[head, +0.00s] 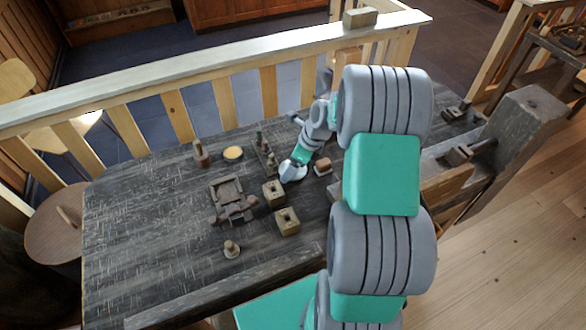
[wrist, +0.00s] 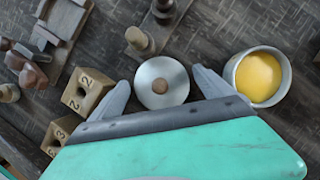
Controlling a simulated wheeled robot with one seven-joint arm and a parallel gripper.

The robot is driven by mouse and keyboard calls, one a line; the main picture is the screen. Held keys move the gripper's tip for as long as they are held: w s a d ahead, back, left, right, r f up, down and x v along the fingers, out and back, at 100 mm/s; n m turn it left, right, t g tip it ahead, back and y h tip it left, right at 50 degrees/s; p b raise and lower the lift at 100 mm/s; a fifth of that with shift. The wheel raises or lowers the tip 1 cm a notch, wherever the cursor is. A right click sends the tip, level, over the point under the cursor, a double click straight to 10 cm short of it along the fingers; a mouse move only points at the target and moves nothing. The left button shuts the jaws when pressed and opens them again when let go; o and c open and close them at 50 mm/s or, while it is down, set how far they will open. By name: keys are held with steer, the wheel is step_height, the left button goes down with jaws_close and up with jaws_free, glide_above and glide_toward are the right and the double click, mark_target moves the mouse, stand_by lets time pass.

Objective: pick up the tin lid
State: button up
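The tin lid appears to be the round silvery disc with a brown knob (wrist: 156,94) in the wrist view. It lies between the two fingers of my gripper (wrist: 161,78), and a narrow gap shows on each side. My gripper is open, and its fingertips point to the top of the wrist view.
A round tin with yellow contents (wrist: 258,76) stands right of the right finger. Blocks marked 2 (wrist: 85,84) and 3 (wrist: 60,135) are close by the left finger. Turned wooden pieces (wrist: 140,40) stand beyond. The dark table (head: 140,220) is clear at the left.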

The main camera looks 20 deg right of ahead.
steer(key=c, duration=1.1)
